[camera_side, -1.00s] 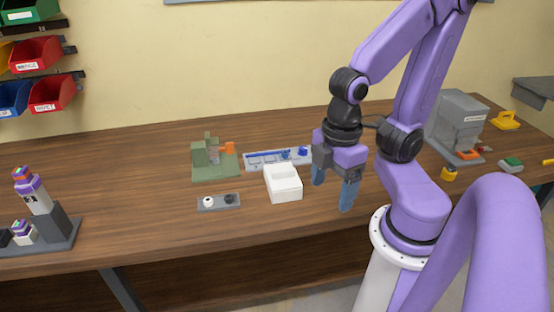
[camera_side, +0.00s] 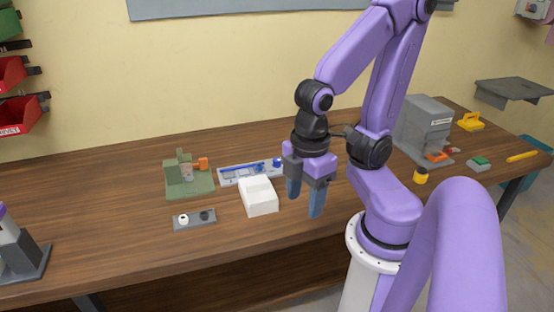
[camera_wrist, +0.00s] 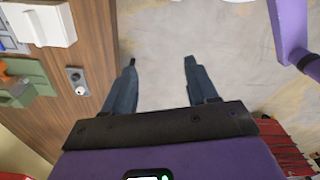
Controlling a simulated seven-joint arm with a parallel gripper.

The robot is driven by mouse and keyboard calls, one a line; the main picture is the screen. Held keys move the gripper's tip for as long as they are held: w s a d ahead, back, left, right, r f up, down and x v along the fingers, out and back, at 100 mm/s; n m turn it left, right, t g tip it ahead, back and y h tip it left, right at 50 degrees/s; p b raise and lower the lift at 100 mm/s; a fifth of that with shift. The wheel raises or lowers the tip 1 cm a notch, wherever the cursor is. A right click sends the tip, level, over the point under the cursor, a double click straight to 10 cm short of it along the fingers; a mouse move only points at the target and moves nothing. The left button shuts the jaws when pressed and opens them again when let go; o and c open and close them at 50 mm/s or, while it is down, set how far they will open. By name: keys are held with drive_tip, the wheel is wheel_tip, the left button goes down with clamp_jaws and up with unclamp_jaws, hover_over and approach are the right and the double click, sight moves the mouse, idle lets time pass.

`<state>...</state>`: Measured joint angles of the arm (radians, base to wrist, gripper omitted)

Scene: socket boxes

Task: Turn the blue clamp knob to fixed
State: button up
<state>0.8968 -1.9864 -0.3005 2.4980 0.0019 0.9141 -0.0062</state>
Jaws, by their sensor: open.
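A grey plate (camera_side: 232,179) with blue parts lies on the table behind a white box in the side view. A round blue knob (camera_side: 277,163) stands at its right end; its setting is too small to read. My gripper (camera_side: 304,203) is open and empty, pointing down above the table, in front of and to the right of the knob. In the wrist view my gripper's (camera_wrist: 160,66) fingers are wide apart over bare floor. A corner of the grey plate (camera_wrist: 12,44) shows at the left edge there; the knob is not clearly visible.
The white box (camera_side: 260,205) stands between the plate and the table's front. A green fixture (camera_side: 188,188) with an orange part and a small grey block (camera_side: 194,220) are left. A grey machine (camera_side: 425,125) stands behind my arm at right.

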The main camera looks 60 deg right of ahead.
drive_tip(key=w+d+m, duration=0.2)
drive_tip(key=w+d, duration=0.3)
drive_tip(key=w, duration=0.5)
drive_tip(key=w+d+m, duration=0.2)
drive_tip(key=w+d, duration=0.2)
drive_tip(key=w, duration=0.7)
drive_tip(key=m, duration=0.3)
hover_over(277, 159)
wheel_tip(277, 159, down, 3)
wheel_tip(277, 159, down, 17)
drive_tip(key=c, duration=1.1)
